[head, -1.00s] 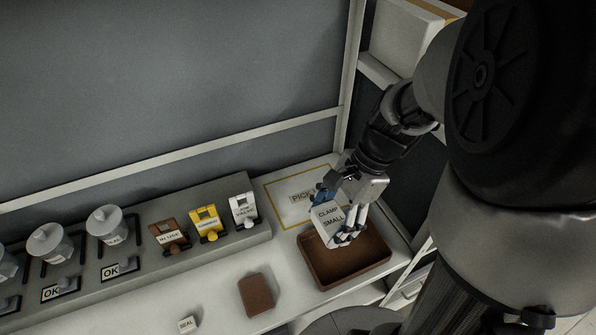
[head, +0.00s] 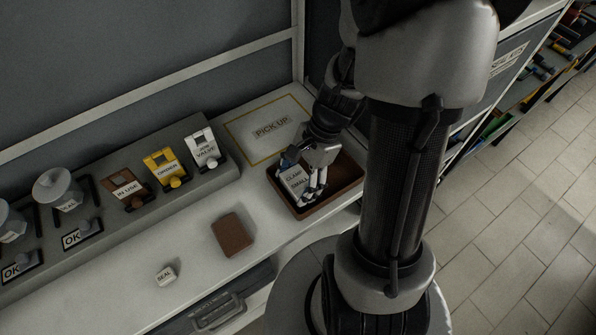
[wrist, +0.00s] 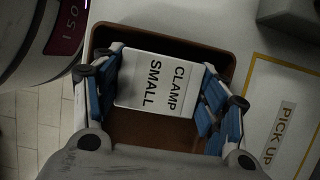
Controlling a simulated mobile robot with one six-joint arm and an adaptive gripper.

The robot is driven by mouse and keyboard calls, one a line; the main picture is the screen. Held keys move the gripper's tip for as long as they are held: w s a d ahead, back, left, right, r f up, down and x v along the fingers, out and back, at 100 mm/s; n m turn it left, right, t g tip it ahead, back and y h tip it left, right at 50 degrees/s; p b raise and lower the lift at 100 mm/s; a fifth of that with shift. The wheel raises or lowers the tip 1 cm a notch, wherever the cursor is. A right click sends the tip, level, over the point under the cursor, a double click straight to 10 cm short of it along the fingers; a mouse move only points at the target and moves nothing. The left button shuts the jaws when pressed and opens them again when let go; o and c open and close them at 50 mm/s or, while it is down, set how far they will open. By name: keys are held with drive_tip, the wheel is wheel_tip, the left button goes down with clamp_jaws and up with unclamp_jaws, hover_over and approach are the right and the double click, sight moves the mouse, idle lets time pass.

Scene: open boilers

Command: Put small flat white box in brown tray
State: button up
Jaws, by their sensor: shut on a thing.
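The small flat white box (head: 295,181), marked CLAMP SMALL, is held tilted in my gripper (head: 312,185). In the wrist view the white box (wrist: 155,84) sits between the blue pads of both fingers, and my gripper (wrist: 160,95) is shut on it. The brown tray (head: 345,184) is right below. In the wrist view the tray (wrist: 185,45) frames the box, which lies over or within its walls. I cannot tell whether the box touches the tray floor. My arm and fingers hide part of the tray.
A PICK UP mat (head: 271,129) lies behind the tray. A brown block (head: 232,234) and a small SEAL piece (head: 166,275) lie to the left on the counter. A grey raised panel (head: 130,211) with labelled clips and knobs runs along the back left.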

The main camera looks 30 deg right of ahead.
drive_tip(key=shift+f, duration=0.15)
drive_tip(key=o, duration=1.1)
